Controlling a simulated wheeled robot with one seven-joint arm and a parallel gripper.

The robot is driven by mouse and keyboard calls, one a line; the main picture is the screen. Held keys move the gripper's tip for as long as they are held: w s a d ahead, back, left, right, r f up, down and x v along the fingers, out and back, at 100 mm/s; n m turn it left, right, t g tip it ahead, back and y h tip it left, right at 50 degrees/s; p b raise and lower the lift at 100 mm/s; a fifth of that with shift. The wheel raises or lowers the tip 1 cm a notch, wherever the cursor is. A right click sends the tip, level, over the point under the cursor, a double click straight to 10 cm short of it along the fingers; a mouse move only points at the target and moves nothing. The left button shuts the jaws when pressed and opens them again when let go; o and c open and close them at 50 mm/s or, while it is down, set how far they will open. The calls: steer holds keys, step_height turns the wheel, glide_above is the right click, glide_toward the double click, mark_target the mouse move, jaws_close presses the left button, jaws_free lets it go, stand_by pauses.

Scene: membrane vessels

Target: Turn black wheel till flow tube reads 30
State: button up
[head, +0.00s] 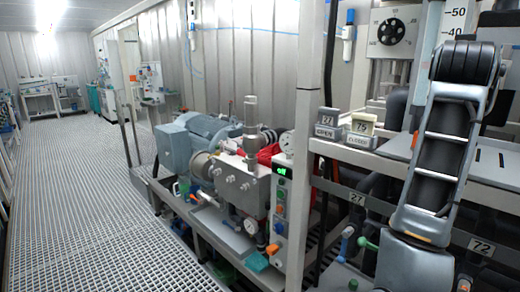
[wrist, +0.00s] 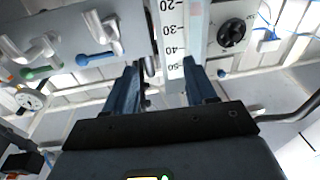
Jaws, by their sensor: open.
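The black wheel (wrist: 233,35) sits on a pale plate right of the scale in the wrist view. In the head view a black round knob (head: 390,32) on a marked dial plate stands at the upper right; I cannot tell if it is the same wheel. The flow tube scale (wrist: 172,40) shows 20 to 50 in the wrist view, with a pinkish strip beside it; its reading is unclear. The head view shows its 50 and 40 marks (head: 455,20). My gripper (wrist: 161,64) is open and empty, its blue fingers below the scale, apart from the wheel.
Blue (wrist: 97,58) and green (wrist: 38,72) handled valves and a gauge (wrist: 28,98) lie left in the wrist view. In the head view, a post (head: 308,80), number tags (head: 361,126) and a pump skid (head: 235,180) stand left of my arm. The grating aisle (head: 90,200) is clear.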

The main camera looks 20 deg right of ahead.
steer(key=w+a+f+n+t+y, duration=0.1)
steer(key=a+f+n+t+y, duration=0.25)
steer(key=f, duration=0.55)
steer(key=a+f+n+t, duration=0.2)
steer(key=a+f+n, duration=0.2)
steer(key=a+f, duration=0.45)
steer(key=s+a+f+n+t+y, duration=0.1)
steer(key=s+a+f+n+y, duration=0.2)
steer(key=f, duration=0.4)
steer(key=s+a+f+n+t+y, duration=0.1)
steer(key=s+a+f+y, duration=0.3)
steer(key=f, duration=0.4)
steer(key=s+a+f+n+y, duration=0.1)
steer(key=s+a+f+y, duration=0.1)
steer(key=s+a+f, duration=0.45)
steer(key=s+a+y, duration=0.1)
steer(key=s+a, duration=0.3)
steer(key=s, duration=0.4)
steer(key=s+a+f+g+y, duration=0.1)
steer(key=s+a, duration=0.3)
steer(key=s, duration=0.4)
steer(key=s+a+y, duration=0.2)
steer(key=s+a, duration=0.2)
steer(key=s, duration=0.5)
steer(key=shift+a+f+m+g, duration=0.15)
steer(key=shift+m+g, duration=0.2)
steer(key=shift+w, duration=0.2)
